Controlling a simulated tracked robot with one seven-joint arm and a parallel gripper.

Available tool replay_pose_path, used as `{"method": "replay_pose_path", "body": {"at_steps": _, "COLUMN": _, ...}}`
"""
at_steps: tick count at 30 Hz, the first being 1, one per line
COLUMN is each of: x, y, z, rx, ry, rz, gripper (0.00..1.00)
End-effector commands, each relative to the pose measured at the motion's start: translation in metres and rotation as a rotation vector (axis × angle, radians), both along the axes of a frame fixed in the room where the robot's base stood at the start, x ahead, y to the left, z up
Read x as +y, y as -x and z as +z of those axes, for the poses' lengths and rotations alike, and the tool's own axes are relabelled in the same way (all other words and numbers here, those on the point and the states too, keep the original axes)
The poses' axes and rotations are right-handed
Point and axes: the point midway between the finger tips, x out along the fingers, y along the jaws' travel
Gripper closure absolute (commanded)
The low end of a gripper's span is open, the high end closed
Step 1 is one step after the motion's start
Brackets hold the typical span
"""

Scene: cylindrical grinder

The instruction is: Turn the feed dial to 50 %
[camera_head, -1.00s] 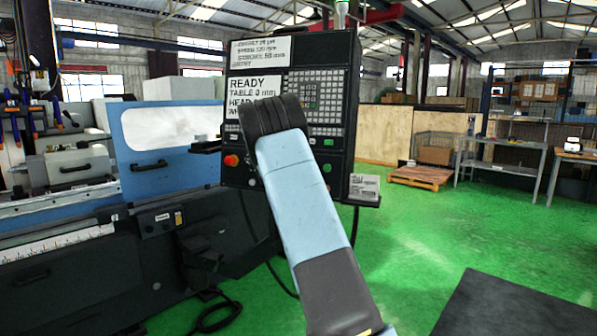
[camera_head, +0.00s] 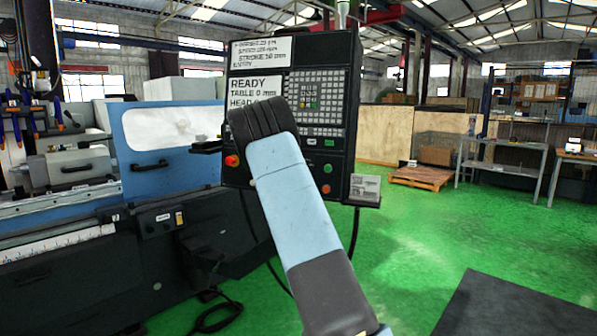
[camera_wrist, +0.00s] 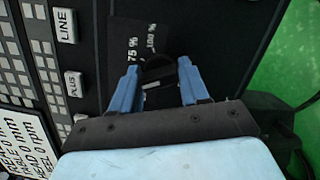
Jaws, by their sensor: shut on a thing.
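The feed dial (camera_wrist: 158,73) is a small black knob on the dark control panel in the wrist view. White marks "75 %" and "100 %" show on the panel beyond it; other marks are hidden. My gripper (camera_wrist: 158,68) has a blue finger on each side of the dial and is shut on it. The dial's exact setting is hard to read. In the head view my arm covers the gripper and the dial, in front of the control panel (camera_head: 291,75).
The panel has a screen reading READY (camera_head: 250,86), a keypad (camera_head: 322,95), a red button (camera_head: 232,161) and green buttons (camera_head: 327,168). LINE (camera_wrist: 64,24) and PLUS (camera_wrist: 75,83) keys lie left of the gripper. The blue-and-black grinder (camera_head: 160,150) stands left.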

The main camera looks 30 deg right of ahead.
Motion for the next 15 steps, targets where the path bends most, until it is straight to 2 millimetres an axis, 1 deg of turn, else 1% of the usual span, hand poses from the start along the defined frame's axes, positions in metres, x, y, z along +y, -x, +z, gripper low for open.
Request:
{"method": "replay_pose_path", "body": {"at_steps": 1, "x": -0.0009, "y": 0.0012, "z": -0.0057, "rx": 0.008, "ry": -0.004, "rz": -0.002, "gripper": 0.85}}
{"method": "replay_pose_path", "body": {"at_steps": 6, "x": -0.0019, "y": 0.0016, "z": -0.0059, "rx": 0.007, "ry": -0.004, "rz": -0.004, "gripper": 0.85}}
{"method": "replay_pose_path", "body": {"at_steps": 7, "x": -0.0021, "y": 0.0017, "z": -0.0060, "rx": 0.007, "ry": -0.005, "rz": -0.005, "gripper": 0.54}}
{"method": "replay_pose_path", "body": {"at_steps": 14, "x": -0.0025, "y": 0.0016, "z": -0.0037, "rx": 0.004, "ry": -0.003, "rz": -0.005, "gripper": 0.32}}
{"method": "replay_pose_path", "body": {"at_steps": 15, "x": -0.0025, "y": 0.0015, "z": -0.0032, "rx": 0.003, "ry": -0.002, "rz": -0.004, "gripper": 0.31}}
